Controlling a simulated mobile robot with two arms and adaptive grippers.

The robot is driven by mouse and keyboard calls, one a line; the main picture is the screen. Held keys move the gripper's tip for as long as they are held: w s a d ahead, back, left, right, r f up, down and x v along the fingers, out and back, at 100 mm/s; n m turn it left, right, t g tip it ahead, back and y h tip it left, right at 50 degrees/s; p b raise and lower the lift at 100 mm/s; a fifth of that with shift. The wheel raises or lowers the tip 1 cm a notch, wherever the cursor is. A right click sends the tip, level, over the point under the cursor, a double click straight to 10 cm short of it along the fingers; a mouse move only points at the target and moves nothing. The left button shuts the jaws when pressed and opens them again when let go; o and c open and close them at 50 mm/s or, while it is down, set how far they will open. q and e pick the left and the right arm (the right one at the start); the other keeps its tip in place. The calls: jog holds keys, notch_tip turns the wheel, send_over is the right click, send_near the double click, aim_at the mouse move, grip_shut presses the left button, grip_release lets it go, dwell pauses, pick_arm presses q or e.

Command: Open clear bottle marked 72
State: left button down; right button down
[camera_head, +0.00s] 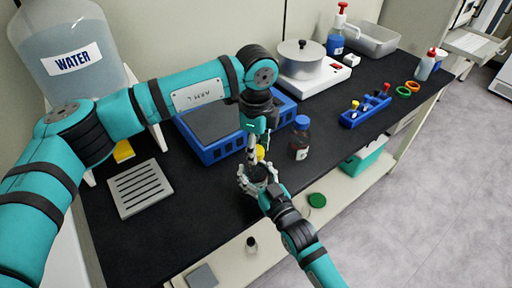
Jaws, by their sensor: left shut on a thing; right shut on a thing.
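My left gripper (256,148) points down from above and is shut on the yellow cap (261,153) of a small bottle. My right gripper (256,177) comes up from below and is shut on the bottle's body, just under the cap. The bottle is mostly hidden between the two grippers. Its marking cannot be read, and I cannot tell whether the cap is loose. Both grippers are close together over the front part of the black bench (190,220).
A blue rack (365,112) stands further right. A grey slotted plate (140,188) lies left. A large water container (70,80) is at far left.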

pick_arm(q)
jog(key=n, duration=0.6)
jog(key=shift+w+a, duration=0.1)
jog(key=c, duration=0.9)
grip_release()
jog(key=shift+r, duration=0.1)
